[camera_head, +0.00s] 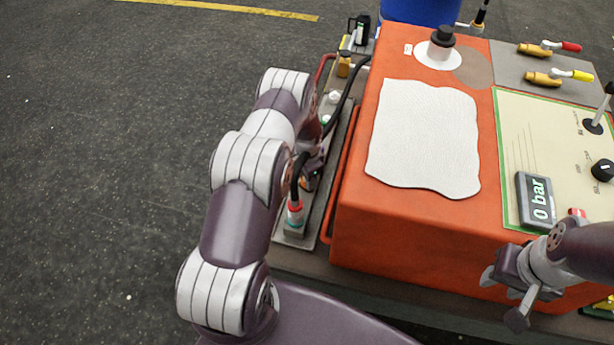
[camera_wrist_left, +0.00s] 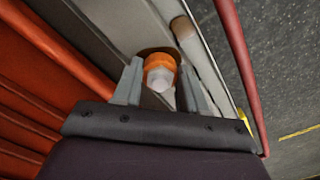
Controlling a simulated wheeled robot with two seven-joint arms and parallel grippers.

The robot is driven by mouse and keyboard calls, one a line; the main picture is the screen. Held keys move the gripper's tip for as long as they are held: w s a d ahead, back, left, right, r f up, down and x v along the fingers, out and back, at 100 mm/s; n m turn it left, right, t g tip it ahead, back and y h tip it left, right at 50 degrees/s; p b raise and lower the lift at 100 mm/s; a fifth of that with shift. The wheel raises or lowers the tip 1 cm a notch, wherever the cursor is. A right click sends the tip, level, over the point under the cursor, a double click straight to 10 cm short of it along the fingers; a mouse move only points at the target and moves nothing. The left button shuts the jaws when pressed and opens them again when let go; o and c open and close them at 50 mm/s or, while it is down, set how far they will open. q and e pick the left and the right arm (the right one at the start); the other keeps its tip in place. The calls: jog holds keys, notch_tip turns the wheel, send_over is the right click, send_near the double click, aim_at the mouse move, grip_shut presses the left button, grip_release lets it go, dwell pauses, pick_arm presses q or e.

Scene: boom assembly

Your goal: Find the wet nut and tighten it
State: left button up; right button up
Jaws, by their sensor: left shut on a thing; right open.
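In the left wrist view, the jaws of my left gripper (camera_wrist_left: 161,88) are closed on a pale hex-shaped nut (camera_wrist_left: 160,78) with an orange collar (camera_wrist_left: 158,62) around it. In the head view this gripper is mostly hidden behind my left arm, over the fitting strip (camera_head: 340,135) along the orange housing's left side. A white fitting (camera_head: 334,97) and a brass-coloured block (camera_head: 344,66) show further along that strip. I cannot tell from the surfaces which nut is wet. My right gripper (camera_head: 503,293) is open and empty in front of the housing's right front edge.
A white cloth (camera_head: 425,138) lies on the orange housing (camera_head: 410,225). A red rail (camera_wrist_left: 238,60) runs beside the strip. Open asphalt lies left.

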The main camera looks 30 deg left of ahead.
pick_arm(q)
jog(key=shift+m, duration=1.6)
jog(key=o, duration=1.1)
jog(key=shift+c, duration=0.2)
notch_tip(320, 180, up, 13)
jog(key=p, duration=0.2)
jog(key=shift+f, duration=0.15)
jog(key=shift+s, duration=0.1)
